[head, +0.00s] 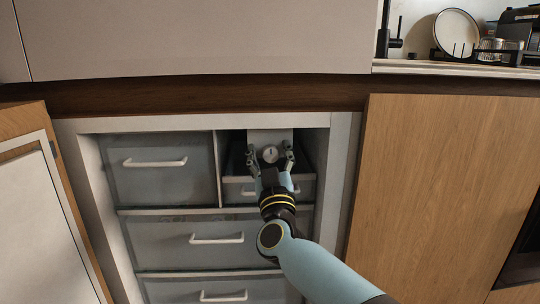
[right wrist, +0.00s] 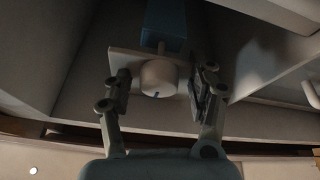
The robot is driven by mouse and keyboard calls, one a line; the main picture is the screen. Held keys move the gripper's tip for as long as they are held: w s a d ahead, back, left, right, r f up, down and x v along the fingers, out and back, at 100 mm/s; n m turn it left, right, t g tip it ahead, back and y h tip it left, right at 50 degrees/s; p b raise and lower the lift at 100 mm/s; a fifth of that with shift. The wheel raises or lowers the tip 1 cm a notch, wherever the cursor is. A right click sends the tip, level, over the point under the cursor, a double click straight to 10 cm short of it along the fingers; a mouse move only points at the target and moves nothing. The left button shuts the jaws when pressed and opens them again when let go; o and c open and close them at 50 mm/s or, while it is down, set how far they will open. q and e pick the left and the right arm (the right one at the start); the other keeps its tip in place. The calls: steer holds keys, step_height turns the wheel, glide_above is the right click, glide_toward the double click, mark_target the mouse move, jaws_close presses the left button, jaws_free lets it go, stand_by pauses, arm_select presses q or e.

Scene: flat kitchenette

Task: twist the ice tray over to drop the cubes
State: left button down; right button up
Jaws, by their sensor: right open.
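A round white knob (head: 270,154) sits on a pale plate in the upper right compartment of the freezer. In the right wrist view the knob (right wrist: 158,78) has a small dark blue mark low on its face. Behind its plate (right wrist: 121,58) is a blue part (right wrist: 166,18), seemingly the ice tray; its inside and any cubes are hidden. My right gripper (head: 270,157) is open in front of the plate. In the right wrist view its fingers (right wrist: 164,82) stand on both sides of the knob, with gaps showing. My left gripper is out of view.
A closed grey drawer (head: 155,181) is left of the compartment, and wide drawers (head: 180,241) are below. A drawer front with a white handle lies just under my right gripper. The freezer door (head: 40,230) stands open at left; a wooden cabinet (head: 445,190) is at right.

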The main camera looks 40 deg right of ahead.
jaws_close()
stand_by(0.4)
